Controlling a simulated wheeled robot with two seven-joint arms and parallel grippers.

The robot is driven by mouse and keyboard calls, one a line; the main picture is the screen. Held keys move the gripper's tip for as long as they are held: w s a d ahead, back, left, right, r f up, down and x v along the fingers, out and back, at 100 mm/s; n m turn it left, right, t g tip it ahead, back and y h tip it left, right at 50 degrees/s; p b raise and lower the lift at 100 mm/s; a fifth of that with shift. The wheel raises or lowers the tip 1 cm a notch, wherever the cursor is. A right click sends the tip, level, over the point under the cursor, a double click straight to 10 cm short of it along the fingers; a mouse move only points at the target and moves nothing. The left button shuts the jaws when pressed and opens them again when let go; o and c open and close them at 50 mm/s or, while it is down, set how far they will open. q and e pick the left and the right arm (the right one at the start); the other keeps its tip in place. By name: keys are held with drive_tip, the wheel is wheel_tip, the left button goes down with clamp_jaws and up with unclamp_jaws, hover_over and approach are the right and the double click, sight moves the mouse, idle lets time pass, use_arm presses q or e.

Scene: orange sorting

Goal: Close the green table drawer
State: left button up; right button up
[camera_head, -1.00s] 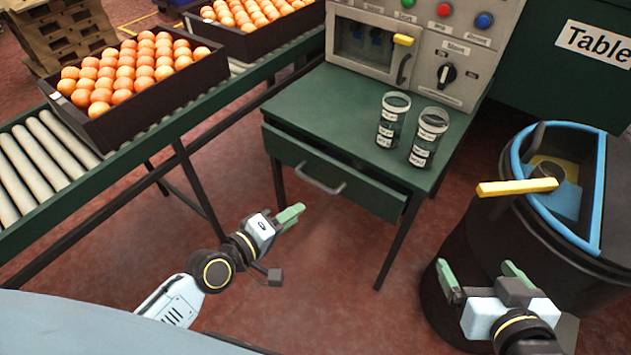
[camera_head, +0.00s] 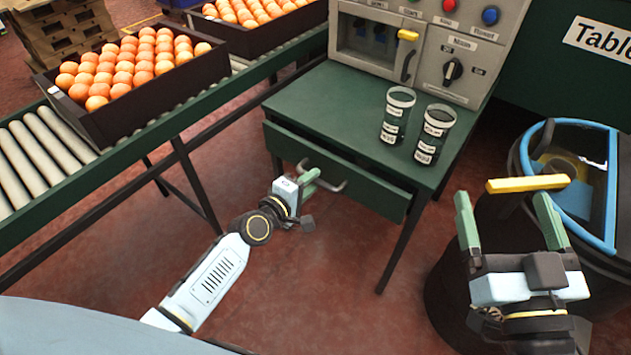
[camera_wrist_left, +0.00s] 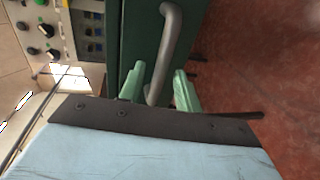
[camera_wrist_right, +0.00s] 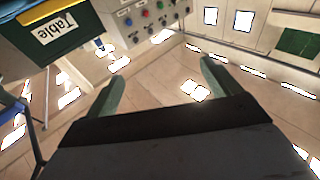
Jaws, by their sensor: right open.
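The green table (camera_head: 345,105) has a drawer (camera_head: 370,187) under its top, standing a little way out with a dark gap above its front. The grey bar handle (camera_head: 338,186) is on the drawer front. My left gripper (camera_head: 314,180) is at the left part of this handle. In the left wrist view, its two green fingers (camera_wrist_left: 158,88) are apart, with one end of the handle (camera_wrist_left: 172,45) between them; contact is unclear. My right gripper (camera_head: 503,205) is open and empty, right of the table; its spread fingers also show in the right wrist view (camera_wrist_right: 165,72).
Two labelled cups (camera_head: 397,115) (camera_head: 434,134) stand on the tabletop before a control panel (camera_head: 440,45). A conveyor (camera_head: 150,130) with orange crates (camera_head: 150,112) runs at left. A dark bin with a blue rim (camera_head: 600,240) and a yellow bar (camera_head: 528,184) are at right.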

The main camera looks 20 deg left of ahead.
use_arm(q)
drive_tip(key=shift+b+x, duration=0.35)
drive_tip(key=shift+x, duration=0.9)
use_arm(e)
drive_tip(key=shift+s+a+r+t+y, duration=0.15)
drive_tip(key=shift+s+r+t, duration=0.15)
drive_tip(key=shift+r+t, duration=0.5)
drive_tip(key=shift+s+r+t+y, duration=0.2)
drive_tip(key=shift+r+t, duration=0.3)
drive_tip(key=shift+r, duration=0.45)
use_arm(q)
clamp_jaws()
